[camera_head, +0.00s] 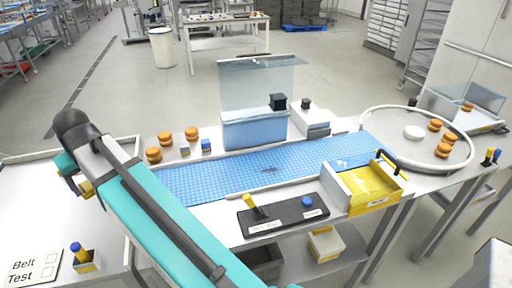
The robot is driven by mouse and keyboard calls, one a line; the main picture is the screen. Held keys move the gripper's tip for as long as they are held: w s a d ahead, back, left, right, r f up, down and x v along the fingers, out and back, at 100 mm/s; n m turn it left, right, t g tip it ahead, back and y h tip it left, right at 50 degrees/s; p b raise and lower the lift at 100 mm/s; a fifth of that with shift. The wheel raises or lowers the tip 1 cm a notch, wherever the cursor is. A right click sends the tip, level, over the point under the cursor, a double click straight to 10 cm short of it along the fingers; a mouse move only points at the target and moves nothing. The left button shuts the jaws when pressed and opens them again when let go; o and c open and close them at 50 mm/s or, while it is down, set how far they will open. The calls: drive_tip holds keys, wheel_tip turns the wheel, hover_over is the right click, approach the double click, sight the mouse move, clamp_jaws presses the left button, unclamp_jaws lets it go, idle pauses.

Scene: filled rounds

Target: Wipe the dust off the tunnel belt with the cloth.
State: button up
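The blue belt (225,176) runs from behind my arm at left to the round table at right. A small dark smudge (268,170) and a pale patch (342,163) show on it. A light blue housing (253,133) with a raised clear panel (258,84) stands at the belt's far edge. I cannot make out a cloth for certain. A yellow, open-topped box (370,182) with a black handle stands at the belt's near right side; its contents are unclear. My teal arm crosses the lower left, and my gripper is not clearly visible.
Orange-brown rounds (153,155) sit left of the housing. More rounds lie on the round table (376,134) with a white disc (413,132). A black control panel (283,213) with a yellow lever and blue button is in front. A "Belt Test" card (33,267) lies lower left.

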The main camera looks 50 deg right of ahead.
drive_tip(key=s+d+f+n+p, duration=0.15)
drive_tip(key=s+d, duration=0.25)
drive_tip(key=d, duration=0.8)
drive_tip(key=s+d+f+p, duration=0.1)
drive_tip(key=s+d+p, duration=0.3)
drive_tip(key=d, duration=0.8)
drive_tip(key=s+d+f+p, duration=0.15)
drive_tip(key=s+d, duration=0.35)
drive_tip(key=d, duration=0.7)
drive_tip(key=s+d+p, duration=0.2)
drive_tip(key=s+d, duration=0.8)
drive_tip(key=s, duration=0.1)
drive_tip(key=shift+s+d+f+n+y, duration=0.2)
drive_tip(key=shift+s+n+y, duration=0.05)
drive_tip(key=shift+n+y, duration=0.15)
drive_tip(key=shift+f, duration=0.1)
